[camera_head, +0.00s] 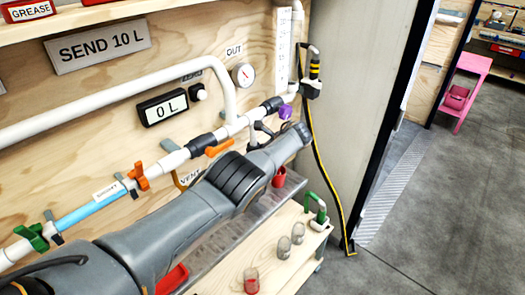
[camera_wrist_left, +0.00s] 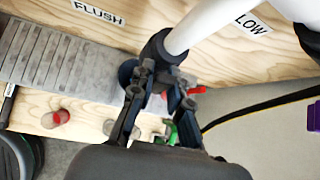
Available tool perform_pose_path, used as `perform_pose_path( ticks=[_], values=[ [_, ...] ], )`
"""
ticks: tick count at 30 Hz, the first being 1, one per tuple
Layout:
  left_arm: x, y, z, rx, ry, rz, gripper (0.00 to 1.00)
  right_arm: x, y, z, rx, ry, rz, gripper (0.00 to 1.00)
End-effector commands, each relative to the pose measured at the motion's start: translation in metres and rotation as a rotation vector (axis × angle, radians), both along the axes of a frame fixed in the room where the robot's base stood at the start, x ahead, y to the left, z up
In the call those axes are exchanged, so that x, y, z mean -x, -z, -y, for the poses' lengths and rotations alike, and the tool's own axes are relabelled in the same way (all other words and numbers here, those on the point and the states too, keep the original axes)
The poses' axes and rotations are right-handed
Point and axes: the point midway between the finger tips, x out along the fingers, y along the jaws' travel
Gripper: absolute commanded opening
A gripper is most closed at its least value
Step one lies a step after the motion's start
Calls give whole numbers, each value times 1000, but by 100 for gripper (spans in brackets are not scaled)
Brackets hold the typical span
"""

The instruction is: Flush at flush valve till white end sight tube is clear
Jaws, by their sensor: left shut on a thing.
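My left arm crosses the head view from lower left, and its gripper (camera_head: 268,132) is just below the white pipe. In the left wrist view, the left gripper (camera_wrist_left: 160,97) is shut on a dark part beneath the pipe's dark fitting (camera_wrist_left: 157,48), by the FLUSH label (camera_wrist_left: 98,11). I take this part to be the flush valve's handle, mostly hidden between the fingers. A light-blue tube section (camera_head: 88,216) lies between a green valve handle (camera_head: 32,237) and an orange one (camera_head: 139,176); which tube is the white end sight tube, I cannot tell. My right gripper is not in view.
A display (camera_head: 170,108) reads 0 L beside a gauge (camera_head: 243,76). An orange handle (camera_head: 218,148) and a purple one (camera_head: 285,112) are on the pipework. A black-and-yellow hose (camera_head: 322,165) hangs right. Open floor lies beyond.

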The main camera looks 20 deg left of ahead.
Motion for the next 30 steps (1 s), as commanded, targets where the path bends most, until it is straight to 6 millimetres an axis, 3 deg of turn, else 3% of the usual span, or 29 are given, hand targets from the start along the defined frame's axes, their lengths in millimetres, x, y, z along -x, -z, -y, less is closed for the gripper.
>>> perform_pose_path(
  ticks=[2, 3, 6, 21, 30],
  values=[
    [0, 0, 0, 0, 0, 0, 0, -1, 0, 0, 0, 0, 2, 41],
    [0, 0, 0, 0, 0, 0, 21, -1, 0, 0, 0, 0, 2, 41],
    [0, 0, 0, 0, 0, 0, 41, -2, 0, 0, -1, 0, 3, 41],
    [0, -3, 4, 0, 1, 2, 41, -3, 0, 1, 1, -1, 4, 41],
    [7, -17, 16, 0, 1, 4, 41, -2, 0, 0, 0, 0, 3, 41]
  ],
)
